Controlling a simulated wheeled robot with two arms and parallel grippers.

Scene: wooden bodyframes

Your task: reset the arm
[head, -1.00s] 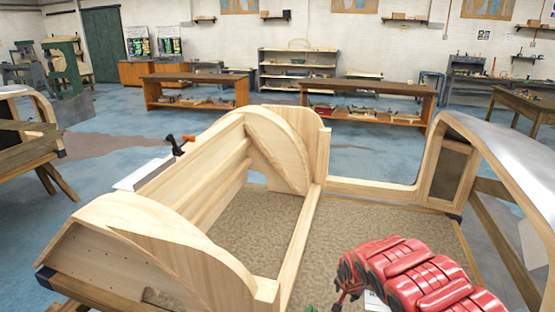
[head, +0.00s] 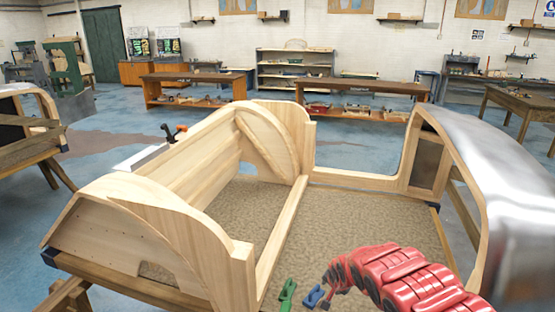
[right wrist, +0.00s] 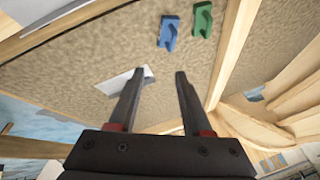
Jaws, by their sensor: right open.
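My right arm (head: 405,285) is red and comes in from the lower right in the head view, over the floor of the wooden bodyframe (head: 195,235). My right gripper (right wrist: 164,75) has two dark fingers that stand apart with nothing between them in the right wrist view. A blue clamp-like piece (right wrist: 169,32) and a green one (right wrist: 202,19) lie beyond the fingertips on the tan floor. They also show in the head view, the blue piece (head: 313,296) beside the green piece (head: 287,290). My left gripper is not in view.
A silver metal panel (head: 490,150) covers the bodyframe's right part. A black and orange clamp (head: 173,132) sits on the left rail. A white sheet (right wrist: 118,83) lies near the fingers. Workbenches (head: 365,87) stand behind, with clear blue floor before them.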

